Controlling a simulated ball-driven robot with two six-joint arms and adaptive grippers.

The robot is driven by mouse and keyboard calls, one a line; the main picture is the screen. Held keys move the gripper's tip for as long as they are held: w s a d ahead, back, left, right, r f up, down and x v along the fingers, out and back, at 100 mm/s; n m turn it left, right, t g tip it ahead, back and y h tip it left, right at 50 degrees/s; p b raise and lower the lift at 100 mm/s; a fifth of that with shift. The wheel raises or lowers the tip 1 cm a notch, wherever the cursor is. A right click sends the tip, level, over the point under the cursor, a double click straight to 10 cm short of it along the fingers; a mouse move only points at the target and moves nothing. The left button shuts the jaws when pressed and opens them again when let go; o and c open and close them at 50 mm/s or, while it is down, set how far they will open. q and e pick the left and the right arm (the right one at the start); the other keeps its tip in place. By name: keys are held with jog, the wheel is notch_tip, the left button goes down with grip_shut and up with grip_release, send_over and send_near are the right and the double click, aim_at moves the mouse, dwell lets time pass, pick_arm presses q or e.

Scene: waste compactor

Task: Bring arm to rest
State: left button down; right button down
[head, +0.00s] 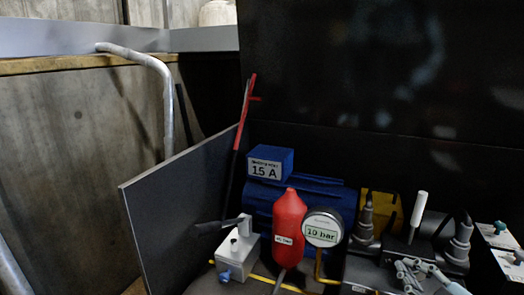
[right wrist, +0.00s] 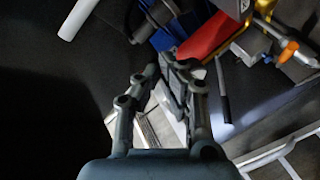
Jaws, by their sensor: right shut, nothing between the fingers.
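My right gripper (head: 404,271) shows at the bottom right of the head view, over the dark block right of the pressure gauge. It is shut with nothing in it. In the right wrist view its fingers (right wrist: 166,70) reach up from the bottom middle and come together near the tips. The red cylinder (head: 289,228) and the gauge marked 10 bar (head: 322,228) stand to its left in the head view, apart from it. My left gripper is in neither view.
A blue box marked 15 A (head: 270,162) sits on a blue motor. A grey upright panel (head: 178,215) stands left. A grey valve block (head: 237,250) with a dark lever is at the bottom. A white-tipped lever (head: 418,214) rises behind my right gripper. A dark wall closes the back.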

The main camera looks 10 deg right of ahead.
jog(key=s+a+f+m+g, duration=0.2)
jog(key=s+a+g, duration=0.2)
jog(key=a, duration=0.2)
jog(key=s+a+r+m+g+h, duration=0.15)
jog(key=s+m+g, duration=0.3)
jog(key=s, duration=0.55)
jog(key=s+a+r+m+g, duration=0.1)
jog(key=s+r+m+g, duration=0.3)
jog(key=s, duration=0.5)
jog(key=s+d+f+g, duration=0.1)
jog(key=s+f, duration=0.1)
jog(key=f, duration=1.2)
jog(key=s+d+f+g, duration=0.1)
jog(key=s+d+f, duration=0.1)
jog(key=f, duration=1.2)
jog(key=s+f+g, duration=0.1)
jog(key=s+f, duration=1.3)
jog(key=s, duration=0.4)
jog(key=shift+d+f+n, duration=0.25)
jog(key=shift+d+n, duration=0.1)
jog(key=shift+d, duration=0.05)
